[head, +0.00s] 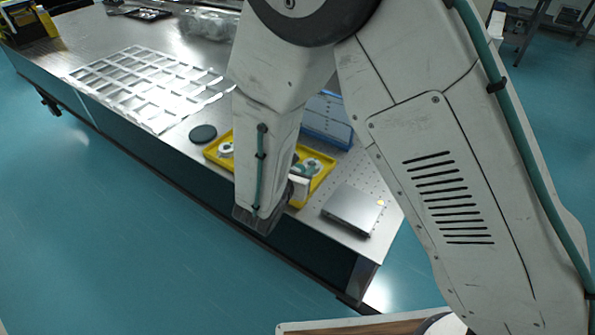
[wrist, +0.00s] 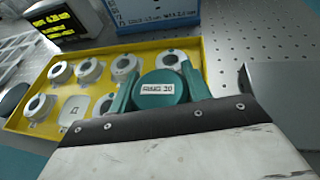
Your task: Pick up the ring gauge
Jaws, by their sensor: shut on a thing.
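My gripper (wrist: 160,82) has two teal fingers closed on the sides of a teal round piece with a small white printed label, which I take to be the ring gauge (wrist: 160,101). The fingers are over the yellow tray (wrist: 15,123), near its right part; I cannot tell whether the piece still touches it. Several white round pieces with dark centres (wrist: 92,69) sit in the tray. In the head view the tray (head: 212,152) is partly hidden behind my arm, and the teal fingers (head: 303,171) show only in part at its right.
A blue case (head: 328,120) stands behind the tray. A flat grey box (head: 352,209) lies to its right, near the table edge. A dark disc (head: 203,133) and a pale grid of compartments (head: 150,85) lie to the left. A black and yellow display (wrist: 65,20) stands behind.

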